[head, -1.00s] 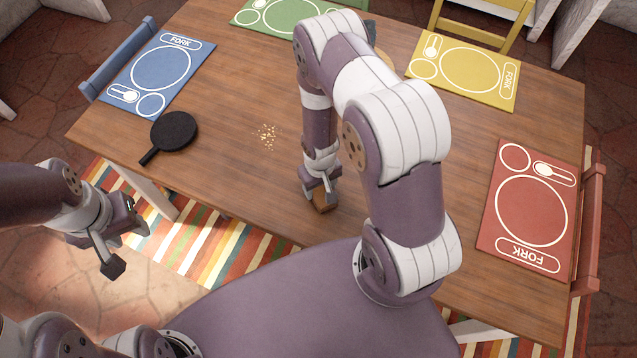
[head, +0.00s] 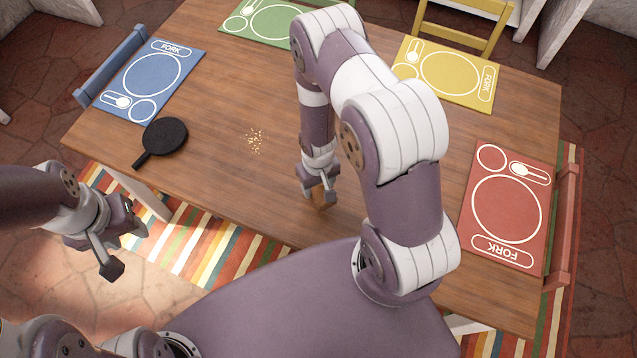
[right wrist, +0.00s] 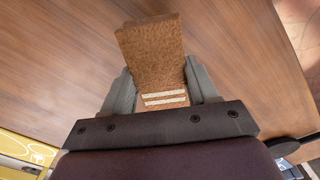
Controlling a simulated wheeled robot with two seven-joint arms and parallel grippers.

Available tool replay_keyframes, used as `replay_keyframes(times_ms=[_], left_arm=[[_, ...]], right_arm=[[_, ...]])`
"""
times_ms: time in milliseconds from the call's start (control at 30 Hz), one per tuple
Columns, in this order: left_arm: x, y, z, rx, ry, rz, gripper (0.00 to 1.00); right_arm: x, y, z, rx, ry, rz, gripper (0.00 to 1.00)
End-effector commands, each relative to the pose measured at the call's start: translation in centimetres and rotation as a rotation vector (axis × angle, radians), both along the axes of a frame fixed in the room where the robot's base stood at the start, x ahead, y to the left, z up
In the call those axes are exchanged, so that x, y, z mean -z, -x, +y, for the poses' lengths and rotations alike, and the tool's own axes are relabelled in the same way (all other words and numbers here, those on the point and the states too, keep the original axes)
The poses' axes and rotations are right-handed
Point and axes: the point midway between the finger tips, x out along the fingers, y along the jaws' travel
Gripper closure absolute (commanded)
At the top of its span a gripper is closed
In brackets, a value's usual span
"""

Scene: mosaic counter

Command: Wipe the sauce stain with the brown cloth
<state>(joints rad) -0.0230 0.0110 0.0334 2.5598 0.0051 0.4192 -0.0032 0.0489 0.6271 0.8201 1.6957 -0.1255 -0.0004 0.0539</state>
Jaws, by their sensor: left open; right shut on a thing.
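The brown cloth (right wrist: 150,50) is a thick, fuzzy brown piece with two pale stripes. My right gripper (right wrist: 160,88) is shut on it, with a finger on each side. In the head view the right gripper (head: 321,186) and the cloth (head: 322,198) are low over the table's near middle; whether the cloth touches the wood I cannot tell. The stain (head: 255,140) is a small patch of yellow-tan specks on the wood, left of the right gripper and a little farther back. My left gripper (head: 124,247) is open and empty, off the table's near left edge.
A black round pan with a handle (head: 165,135) lies left of the stain. Blue (head: 140,97), green (head: 240,22), yellow (head: 425,85) and red (head: 480,225) placemats lie around the wooden table (head: 230,200). Wood between cloth and stain is clear. Chairs stand around the edges.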

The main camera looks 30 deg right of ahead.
Motion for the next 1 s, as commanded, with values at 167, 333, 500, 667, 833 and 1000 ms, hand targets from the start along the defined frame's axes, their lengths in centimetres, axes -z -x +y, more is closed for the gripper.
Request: replay_keyframes(times_ms=[167, 333, 500, 667, 833, 1000], left_arm=[[-2.0, 0.0, 0.0, 0.0, 0.0, 0.0, 0.57], [-3.0, 0.0, 0.0, 0.0, 0.0, 0.0, 0.57], [-2.9, 0.0, 0.0, 0.0, 0.0, 0.0, 0.57], [-2.9, 0.0, 0.0, 0.0, 0.0, 0.0, 0.57], [-2.9, 0.0, 0.0, 0.0, 0.0, 0.0, 0.57], [-2.9, 0.0, 0.0, 0.0, 0.0, 0.0, 0.57]], right_arm=[[-2.1, 0.0, 0.0, 0.0, 0.0, 0.0, 0.7], [-3.1, 0.0, 0.1, 0.0, 0.0, 0.0, 0.7], [-3.1, 0.0, 0.1, 0.0, 0.0, 0.0, 0.7], [-3.0, 0.0, 0.1, 0.0, 0.0, -0.001, 0.7], [-3.0, 0.0, 0.1, 0.0, 0.0, -0.001, 0.7], [-3.0, 0.0, 0.1, 0.0, 0.0, -0.001, 0.7]])
